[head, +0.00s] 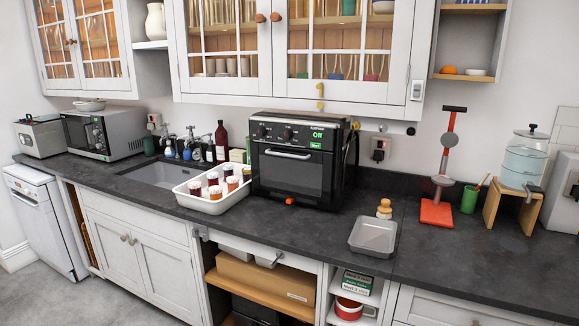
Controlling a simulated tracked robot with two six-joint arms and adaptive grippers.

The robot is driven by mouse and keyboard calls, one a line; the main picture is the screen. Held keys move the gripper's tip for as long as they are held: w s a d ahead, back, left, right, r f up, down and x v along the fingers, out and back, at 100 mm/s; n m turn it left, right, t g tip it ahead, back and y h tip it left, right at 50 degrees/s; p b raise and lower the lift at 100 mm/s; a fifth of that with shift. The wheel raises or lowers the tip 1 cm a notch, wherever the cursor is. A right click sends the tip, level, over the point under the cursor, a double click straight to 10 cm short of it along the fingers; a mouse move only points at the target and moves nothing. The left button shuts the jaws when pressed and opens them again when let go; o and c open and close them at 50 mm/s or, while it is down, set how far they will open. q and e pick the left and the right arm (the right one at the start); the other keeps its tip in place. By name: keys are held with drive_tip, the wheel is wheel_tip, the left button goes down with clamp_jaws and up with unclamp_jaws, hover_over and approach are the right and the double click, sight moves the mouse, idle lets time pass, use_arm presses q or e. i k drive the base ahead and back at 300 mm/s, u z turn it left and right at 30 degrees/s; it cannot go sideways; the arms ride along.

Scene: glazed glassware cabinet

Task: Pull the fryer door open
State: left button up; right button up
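The fryer (297,178) is a black box-shaped appliance standing on the dark worktop in the middle of the head view. Its front door has a dark window and a pale horizontal handle (288,153) along the top. The door looks shut. Above it is a control panel with two knobs and a green lit display reading "Off" (317,136). A small orange-red piece (290,201) shows at the foot of the front. Neither of my grippers is in view.
A white tray of jars (212,205) stands close to the fryer's left. A grey metal tray (373,237) lies to its right, near the worktop's front edge (330,258). Glazed cabinets (295,88) hang just above. The worktop directly before the door is a narrow clear strip.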

sight(306, 172)
drive_tip(key=k, duration=0.6)
drive_tip(key=u, duration=0.45)
drive_tip(key=i, duration=1.75)
drive_tip(key=z, duration=0.65)
